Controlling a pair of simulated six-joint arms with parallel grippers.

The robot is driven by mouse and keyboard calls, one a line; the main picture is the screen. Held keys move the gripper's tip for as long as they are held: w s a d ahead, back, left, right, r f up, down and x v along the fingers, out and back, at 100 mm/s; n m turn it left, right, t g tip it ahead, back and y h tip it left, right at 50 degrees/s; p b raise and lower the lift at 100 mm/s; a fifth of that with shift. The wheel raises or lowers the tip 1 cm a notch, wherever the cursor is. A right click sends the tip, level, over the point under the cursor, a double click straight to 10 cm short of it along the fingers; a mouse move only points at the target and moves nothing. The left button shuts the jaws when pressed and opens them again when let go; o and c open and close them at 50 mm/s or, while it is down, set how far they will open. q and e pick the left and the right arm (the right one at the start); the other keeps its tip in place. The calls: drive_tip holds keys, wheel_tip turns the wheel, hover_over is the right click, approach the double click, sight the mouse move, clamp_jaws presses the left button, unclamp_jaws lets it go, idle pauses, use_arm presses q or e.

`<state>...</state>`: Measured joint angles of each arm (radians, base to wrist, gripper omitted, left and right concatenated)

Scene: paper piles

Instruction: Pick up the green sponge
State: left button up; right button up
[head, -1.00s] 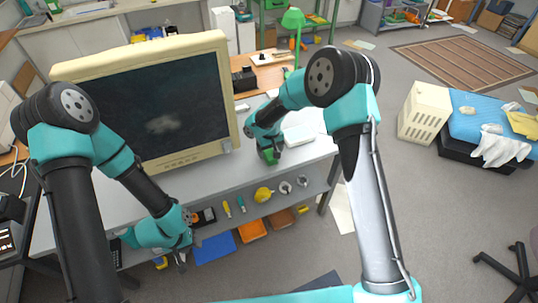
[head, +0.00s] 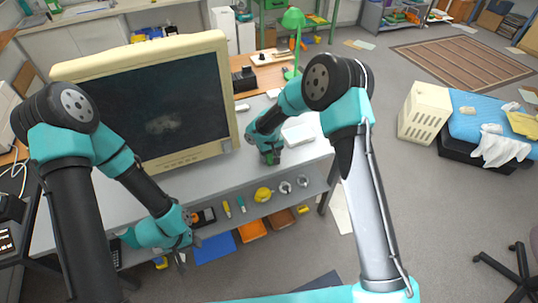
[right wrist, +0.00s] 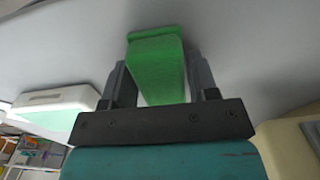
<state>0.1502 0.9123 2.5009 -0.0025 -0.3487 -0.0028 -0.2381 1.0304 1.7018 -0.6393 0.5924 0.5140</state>
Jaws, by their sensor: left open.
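The green sponge (right wrist: 157,72) shows in the right wrist view as an upright green block, between the two fingers of my right gripper (right wrist: 160,78). A narrow light strip shows between the left-hand finger and the sponge, so the fingers look open around it. In the head view my right gripper (head: 270,157) points down at the grey table in front of the monitor, and mostly hides the sponge. My left gripper (head: 181,258) is open and empty, low at the table's front edge.
A large cream monitor (head: 150,105) stands on the table just left of my right gripper. A white box (head: 299,134) lies to the right of the gripper. A green lamp (head: 293,20) stands behind. Tools and orange bins (head: 252,231) sit on the shelf below.

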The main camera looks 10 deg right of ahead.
drive_tip(key=c, duration=0.5)
drive_tip(key=shift+r, duration=0.55)
drive_tip(key=r, duration=0.2)
drive_tip(key=shift+s+r, duration=0.2)
drive_tip(key=shift+r, duration=0.1)
drive_tip(key=s, duration=0.5)
drive_tip(key=s+a+r, duration=0.1)
drive_tip(key=s, duration=0.4)
drive_tip(key=s+a, duration=0.1)
drive_tip(key=s, duration=0.4)
drive_tip(key=shift+s+r, duration=0.15)
drive_tip(key=shift+s, duration=0.1)
